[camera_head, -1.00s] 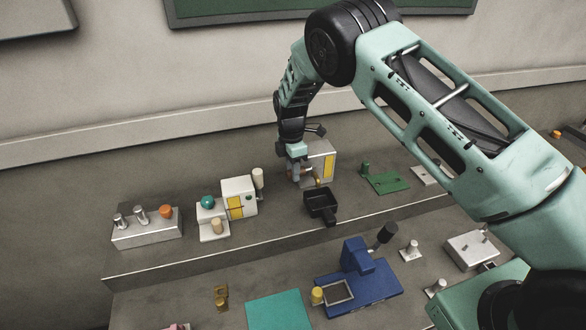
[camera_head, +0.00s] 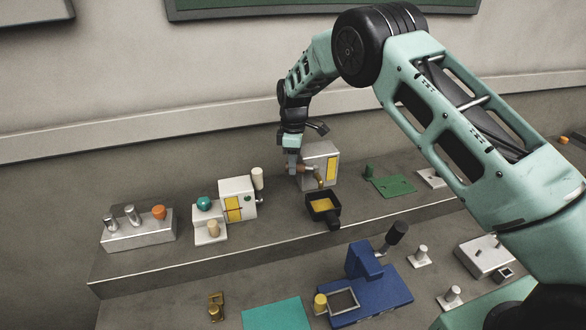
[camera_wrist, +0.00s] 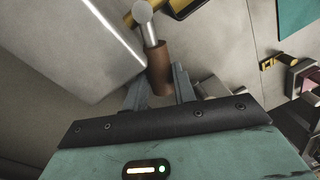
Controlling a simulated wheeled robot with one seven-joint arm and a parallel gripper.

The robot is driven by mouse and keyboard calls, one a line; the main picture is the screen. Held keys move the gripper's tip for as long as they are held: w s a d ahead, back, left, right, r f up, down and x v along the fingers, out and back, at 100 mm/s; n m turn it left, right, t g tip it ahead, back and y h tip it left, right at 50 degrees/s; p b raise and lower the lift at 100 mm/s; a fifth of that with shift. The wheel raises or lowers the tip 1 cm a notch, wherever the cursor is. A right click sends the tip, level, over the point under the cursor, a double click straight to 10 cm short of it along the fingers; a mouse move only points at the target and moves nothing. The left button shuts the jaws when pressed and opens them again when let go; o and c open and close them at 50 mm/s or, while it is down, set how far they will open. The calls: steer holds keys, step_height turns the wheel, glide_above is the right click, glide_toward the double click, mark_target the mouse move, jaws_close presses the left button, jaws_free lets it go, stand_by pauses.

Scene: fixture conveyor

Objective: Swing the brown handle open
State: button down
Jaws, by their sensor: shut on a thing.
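The brown handle (camera_wrist: 159,72) is a short cylinder on a silver rod in the wrist view. My gripper (camera_wrist: 158,86) is shut on it, with one finger on each side. In the head view my gripper (camera_head: 293,170) is at the left front of a grey box (camera_head: 318,158) with a yellow strip. The handle (camera_head: 303,168) shows there as a small brown bit pointing sideways, partly hidden by the fingers. A brass spout (camera_head: 319,178) hangs at the box's front, above a black square cup (camera_head: 333,215) with yellow inside.
A white box (camera_head: 237,190) with a teal ball stands to the left, with a grey block of knobs (camera_head: 137,228) beyond it. A green plate (camera_head: 394,185) lies to the right. A blue fixture (camera_head: 372,285) stands on the lower level in front.

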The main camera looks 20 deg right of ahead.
steer(key=c, duration=1.1)
jaws_free()
